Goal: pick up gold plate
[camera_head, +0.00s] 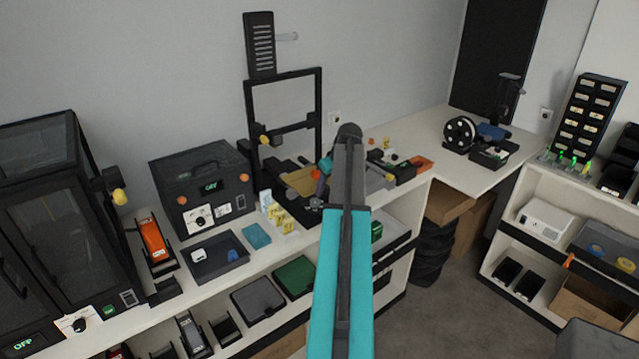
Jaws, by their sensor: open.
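The gold plate (302,181) lies flat on the bed of the black open-frame printer (283,125) on the long white bench. Its right end is close to my arm in the picture, with small teal and red parts beside it. My teal and grey arm rises from the bottom centre to a dark joint just right of the printer. I cannot make out my gripper; the arm hides what is behind it. I cannot tell how far the gripper is from the plate.
A black box machine (203,187) stands left of the printer. A dark tray (214,256), a teal block (257,236) and small yellow-and-white pieces (279,215) lie in front. A black cabinet (60,220) fills the left. Open floor (440,300) shows at right.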

